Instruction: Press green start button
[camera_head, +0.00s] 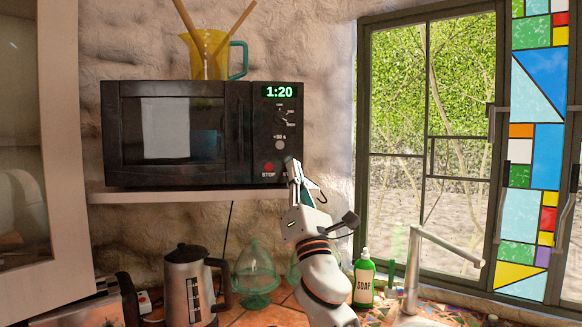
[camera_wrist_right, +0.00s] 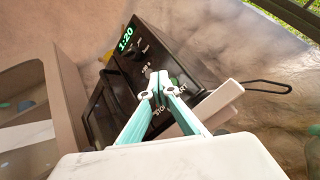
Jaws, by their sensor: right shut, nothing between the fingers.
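The black microwave (camera_head: 175,135) stands on a shelf, its display reading 1:20. The red stop button (camera_head: 269,167) is low on its control panel. In the head view my right gripper (camera_head: 292,166) covers the place to the right of the stop button, so the green start button is hidden there. In the right wrist view a bit of green (camera_wrist_right: 174,82) shows just behind the fingertips, beside partly covered lettering. My right gripper (camera_wrist_right: 157,84) is shut and empty, its tips at the lower panel; I cannot tell whether they touch it. My left gripper is not in view.
A yellow pitcher (camera_head: 207,58) with wooden sticks stands on the microwave. The white shelf (camera_head: 150,196) is under it. Below are a kettle (camera_head: 188,285), a glass dome (camera_head: 256,270), a green soap bottle (camera_head: 363,282) and a faucet (camera_head: 415,262). A window is at the right.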

